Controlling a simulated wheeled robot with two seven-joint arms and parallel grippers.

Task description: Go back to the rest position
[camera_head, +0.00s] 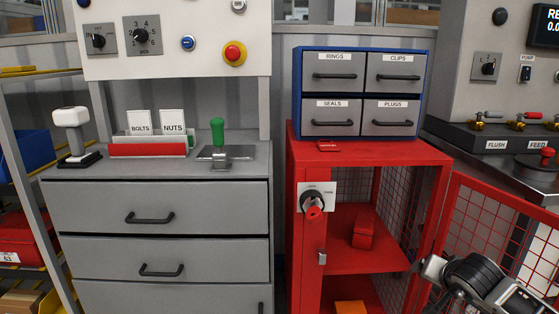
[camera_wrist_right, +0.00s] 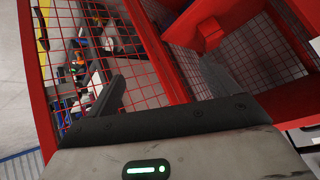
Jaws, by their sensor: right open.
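My right gripper (camera_head: 428,272) is at the lower right of the head view, in front of the red cabinet (camera_head: 309,240) beside its open mesh door (camera_head: 500,230). It is open, and I see nothing held in it. In the right wrist view, the mesh door (camera_wrist_right: 108,22) fills the upper left and the cabinet interior with its mesh walls (camera_wrist_right: 265,58) is at the right. A red object (camera_wrist_right: 212,28) shows there at the top. My left gripper is in neither view.
A red box (camera_head: 363,228) lies on the cabinet shelf, with an orange thing (camera_head: 350,307) below. A blue-framed drawer unit (camera_head: 361,93) stands on the cabinet. A grey drawer bench (camera_head: 165,205) is left; a counter with FLUSH and FEED controls (camera_head: 510,142) is right.

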